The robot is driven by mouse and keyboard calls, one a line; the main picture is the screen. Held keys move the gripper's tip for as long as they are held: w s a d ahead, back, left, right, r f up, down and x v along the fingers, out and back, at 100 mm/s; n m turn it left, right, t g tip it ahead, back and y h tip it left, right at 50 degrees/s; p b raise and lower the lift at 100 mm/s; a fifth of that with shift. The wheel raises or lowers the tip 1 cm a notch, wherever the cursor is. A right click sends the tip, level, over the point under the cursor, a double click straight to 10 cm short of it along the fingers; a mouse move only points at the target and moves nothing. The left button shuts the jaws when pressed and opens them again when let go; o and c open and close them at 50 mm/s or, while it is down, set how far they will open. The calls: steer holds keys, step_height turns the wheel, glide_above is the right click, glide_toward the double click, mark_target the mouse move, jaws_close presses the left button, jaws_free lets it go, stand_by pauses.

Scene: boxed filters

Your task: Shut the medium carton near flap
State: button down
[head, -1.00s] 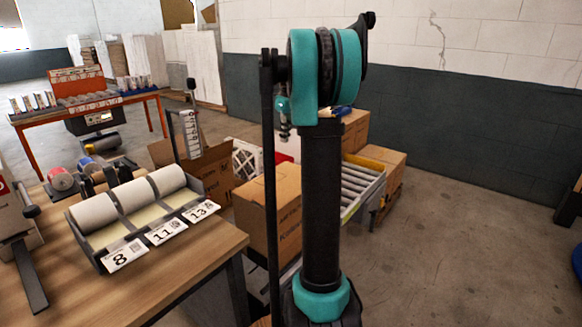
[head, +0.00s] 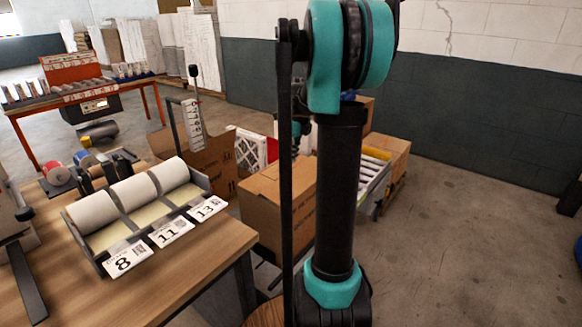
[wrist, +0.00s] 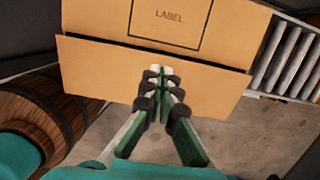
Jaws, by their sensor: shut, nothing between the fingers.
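The medium carton is brown cardboard. In the wrist view its top (wrist: 195,18) bears a printed LABEL box, and its near flap (wrist: 100,70) is a wide plain panel below, with a dark gap between them. My gripper (wrist: 160,72) is shut and empty, its fingertips over the upper middle of the flap; I cannot tell whether they touch it. In the head view a brown carton (head: 262,208), seemingly the same one, stands beyond the bench, partly behind my arm.
A roller conveyor (wrist: 285,60) lies right of the carton. A wooden barrel (wrist: 40,110) stands at left in the wrist view. A bench (head: 190,265) with a tray of white rolls (head: 133,194) is at left. An open carton (head: 205,165) stands behind.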

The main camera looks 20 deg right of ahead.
mark_target(289, 173)
steer(key=shift+w+a+f, duration=0.1)
steer(key=shift+w+f, duration=0.05)
steer(key=shift+f, duration=1.05)
steer(key=shift+w+a+f, duration=0.1)
steer(key=shift+w+f, duration=0.05)
steer(key=shift+f, duration=1)
steer(key=shift+w+a+f, duration=0.15)
steer(key=shift+w+f, duration=0.05)
steer(key=shift+f, duration=0.25)
steer(key=shift+r, duration=0.1)
